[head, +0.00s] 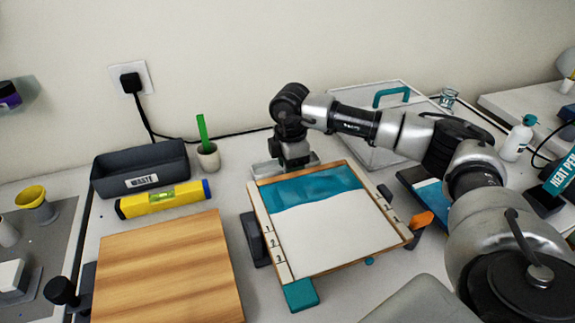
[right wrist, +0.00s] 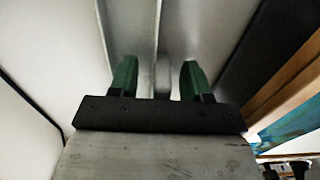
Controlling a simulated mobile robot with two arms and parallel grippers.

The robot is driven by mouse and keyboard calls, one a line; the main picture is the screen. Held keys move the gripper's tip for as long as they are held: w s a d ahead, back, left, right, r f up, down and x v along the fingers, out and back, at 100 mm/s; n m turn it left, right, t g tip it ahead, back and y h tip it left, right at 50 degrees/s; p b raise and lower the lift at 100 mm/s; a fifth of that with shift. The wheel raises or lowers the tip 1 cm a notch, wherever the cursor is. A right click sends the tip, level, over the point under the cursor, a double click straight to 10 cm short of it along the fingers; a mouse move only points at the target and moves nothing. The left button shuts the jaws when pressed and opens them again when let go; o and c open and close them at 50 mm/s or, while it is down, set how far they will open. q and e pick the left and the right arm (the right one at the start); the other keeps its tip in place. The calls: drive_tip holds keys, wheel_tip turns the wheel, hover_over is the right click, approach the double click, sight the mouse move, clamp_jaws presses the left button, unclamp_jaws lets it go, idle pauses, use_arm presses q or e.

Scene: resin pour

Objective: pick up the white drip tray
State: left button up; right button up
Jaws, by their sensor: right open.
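The drip tray (head: 262,173) is a low pale grey-white tray, partly visible behind the wooden-framed panel in the head view. My right gripper (head: 293,164) reaches down over it from above, and its fingertips are hard to see there. In the right wrist view my right gripper (right wrist: 158,78) has two green fingers, spread apart with nothing clamped. A pale ridged surface, apparently the tray (right wrist: 133,35), fills the space ahead, with a narrow upright part between the fingers. I cannot tell whether the fingers touch it. My left gripper is not in view.
The wooden-framed panel (head: 335,233), teal and white, stands close in front of the tray. A clear box with a teal handle (head: 391,96) is behind right.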

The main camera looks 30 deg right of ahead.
drive_tip(key=shift+f, duration=0.15)
drive_tip(key=shift+c, duration=0.2)
clamp_jaws()
